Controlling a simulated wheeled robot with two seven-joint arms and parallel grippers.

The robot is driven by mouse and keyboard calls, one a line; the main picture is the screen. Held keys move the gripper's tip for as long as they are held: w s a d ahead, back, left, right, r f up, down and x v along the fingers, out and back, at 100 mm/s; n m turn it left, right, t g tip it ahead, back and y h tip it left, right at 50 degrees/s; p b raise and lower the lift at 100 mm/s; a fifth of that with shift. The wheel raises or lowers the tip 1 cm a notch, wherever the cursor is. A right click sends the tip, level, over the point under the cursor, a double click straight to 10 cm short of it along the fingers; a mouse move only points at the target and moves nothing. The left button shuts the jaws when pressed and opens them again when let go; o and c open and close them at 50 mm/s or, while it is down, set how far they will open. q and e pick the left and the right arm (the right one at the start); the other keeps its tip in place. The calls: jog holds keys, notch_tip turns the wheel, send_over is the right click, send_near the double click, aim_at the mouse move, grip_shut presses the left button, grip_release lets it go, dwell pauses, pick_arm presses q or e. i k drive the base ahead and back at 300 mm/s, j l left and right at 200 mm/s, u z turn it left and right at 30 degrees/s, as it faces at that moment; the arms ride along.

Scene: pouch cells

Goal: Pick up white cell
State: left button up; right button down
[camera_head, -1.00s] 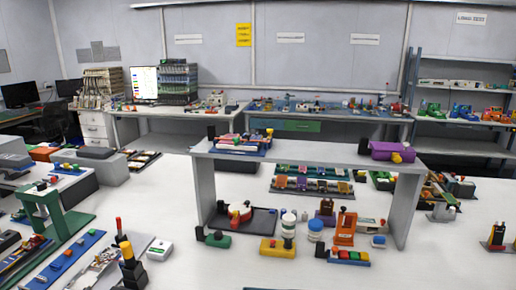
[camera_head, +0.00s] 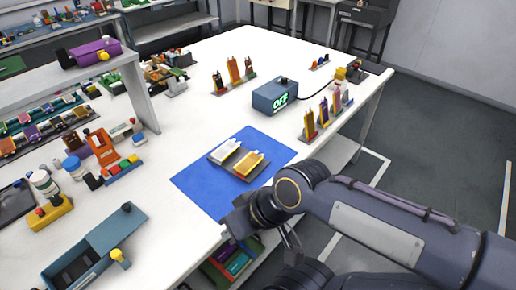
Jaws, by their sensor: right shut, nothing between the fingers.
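The white cell (camera_head: 226,149) lies in the left slot of a small dark holder (camera_head: 238,178) on a blue mat (camera_head: 196,183). A yellow-orange cell (camera_head: 249,164) lies beside it in the same holder. My right arm comes in from the lower right, and my right gripper (camera_head: 240,218) is at the mat's near edge, below and apart from the white cell in the picture. It is shut and empty; its fingertips are hard to make out. My left gripper is not in view.
A blue-grey box marked OFF (camera_head: 274,95) stands behind the mat with a cable. Racks of upright coloured cells stand near the right table edge (camera_head: 372,100) and at the back. An open blue box (camera_head: 95,245) is at lower left.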

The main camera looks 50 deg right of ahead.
aim_at(224, 153)
jog(key=z, duration=1.3)
jog(key=i+l+u, duration=0.1)
jog(key=u, duration=0.4)
jog(key=l+u, duration=0.2)
jog(key=u, duration=0.3)
jog(key=i+l+u, duration=0.1)
jog(key=u, duration=0.35)
jog(key=l+u, duration=0.25)
jog(key=u, duration=0.25)
jog(key=k+l, duration=0.1)
jog(key=l, duration=0.5)
